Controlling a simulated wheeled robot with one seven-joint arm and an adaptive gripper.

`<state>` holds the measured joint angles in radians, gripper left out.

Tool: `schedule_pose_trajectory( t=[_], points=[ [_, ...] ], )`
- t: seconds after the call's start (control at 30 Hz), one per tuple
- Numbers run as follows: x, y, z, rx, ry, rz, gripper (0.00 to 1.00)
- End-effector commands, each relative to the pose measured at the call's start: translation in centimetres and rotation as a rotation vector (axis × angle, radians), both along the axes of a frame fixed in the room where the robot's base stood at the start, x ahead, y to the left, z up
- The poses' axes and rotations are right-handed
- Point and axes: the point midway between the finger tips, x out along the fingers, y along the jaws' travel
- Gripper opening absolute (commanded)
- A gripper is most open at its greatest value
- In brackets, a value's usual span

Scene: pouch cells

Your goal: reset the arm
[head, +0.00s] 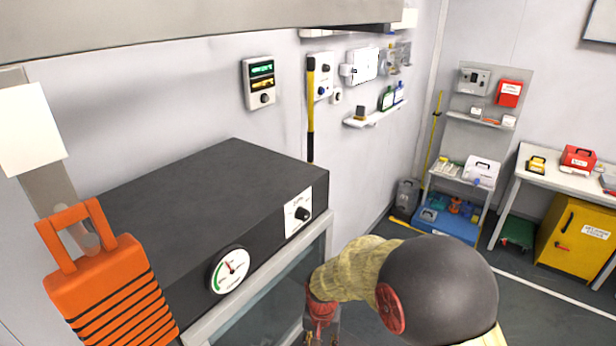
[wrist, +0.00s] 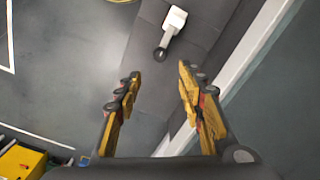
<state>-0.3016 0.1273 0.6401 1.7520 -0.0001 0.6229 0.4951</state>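My arm shows at the bottom right of the head view, with a tan sleeve and a large dark rounded joint. My gripper (head: 320,318), with red parts, hangs at the bottom edge in front of the dark cabinet, its tips partly cut off. In the wrist view my gripper (wrist: 158,75) has its two yellow and black fingers spread wide apart, with nothing between them. The fingers point over a dark grey surface and the floor.
A black-topped unit (head: 215,185) with a gauge (head: 230,269) stands close left of my arm. An orange ribbed case (head: 105,285) is at lower left. A yellow cabinet (head: 575,238) and white bench (head: 560,180) stand at right. Dark floor lies between.

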Motion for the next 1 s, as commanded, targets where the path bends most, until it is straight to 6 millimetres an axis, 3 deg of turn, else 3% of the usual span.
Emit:
schedule_pose_trajectory(
  t=[0.1,0.23,0.7,1.0],
  points=[
    [-0.9,-0.3,-0.1,-0.008,0.028,0.063,0.39],
    [-4.8,-1.5,0.0,-0.024,0.107,0.164,0.39],
    [-12.3,-7.3,11.7,0.001,-0.013,0.33,0.39],
    [-17.8,-11.5,16.9,-0.011,-0.237,0.299,0.39]
  ],
)
